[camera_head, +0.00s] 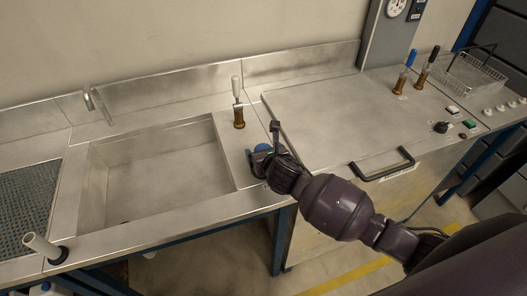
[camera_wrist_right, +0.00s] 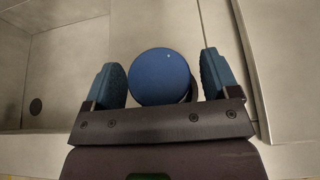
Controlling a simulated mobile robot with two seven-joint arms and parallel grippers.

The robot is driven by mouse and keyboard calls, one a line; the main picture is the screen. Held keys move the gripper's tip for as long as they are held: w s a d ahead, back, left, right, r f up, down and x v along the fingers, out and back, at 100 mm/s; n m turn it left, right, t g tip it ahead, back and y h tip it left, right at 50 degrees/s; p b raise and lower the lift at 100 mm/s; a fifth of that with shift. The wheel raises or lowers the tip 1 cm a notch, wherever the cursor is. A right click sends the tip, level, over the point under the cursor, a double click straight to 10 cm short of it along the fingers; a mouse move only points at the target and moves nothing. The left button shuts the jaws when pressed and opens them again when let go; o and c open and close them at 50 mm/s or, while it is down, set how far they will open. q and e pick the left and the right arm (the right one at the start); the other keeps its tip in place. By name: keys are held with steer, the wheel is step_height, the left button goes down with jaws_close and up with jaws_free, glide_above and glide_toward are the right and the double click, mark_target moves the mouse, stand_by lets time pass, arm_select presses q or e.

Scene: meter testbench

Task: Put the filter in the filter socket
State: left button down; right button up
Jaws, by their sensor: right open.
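A round blue-topped object, which I take to be the filter (camera_wrist_right: 160,76), sits between the two blue fingers of my right gripper (camera_wrist_right: 162,82) in the right wrist view. The fingers are open, one on each side, with narrow gaps showing. In the head view my right gripper (camera_head: 260,161) is at the steel ledge right of the sink, and the blue top (camera_head: 263,148) shows beside it, partly hidden. I cannot tell which fitting is the filter socket. My left gripper is not in view.
The sink basin (camera_head: 150,172) is left of the gripper, with a white pipe (camera_head: 42,247) in a black ring at its front left. A white-handled valve (camera_head: 238,105) stands behind the gripper. A flat lid (camera_head: 335,115) with a black handle (camera_head: 383,165) lies to the right.

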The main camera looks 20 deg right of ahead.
steer(key=shift+s+r, duration=0.15)
steer(key=shift+r, duration=0.05)
steer(key=v, duration=1.2)
steer(key=s+d+f+m, duration=0.3)
steer(key=s+f+m, duration=0.2)
steer(key=m, duration=0.7)
steer(key=s+d+f+m+g, duration=0.1)
steer(key=s+d+f+m, duration=0.3)
steer(key=m, duration=0.7)
steer(key=s+d+f+m, duration=0.3)
steer(key=s+f+m, duration=0.4)
steer(key=m, duration=0.5)
steer(key=shift+s+d+m+h, duration=0.3)
steer(key=shift+b, duration=0.3)
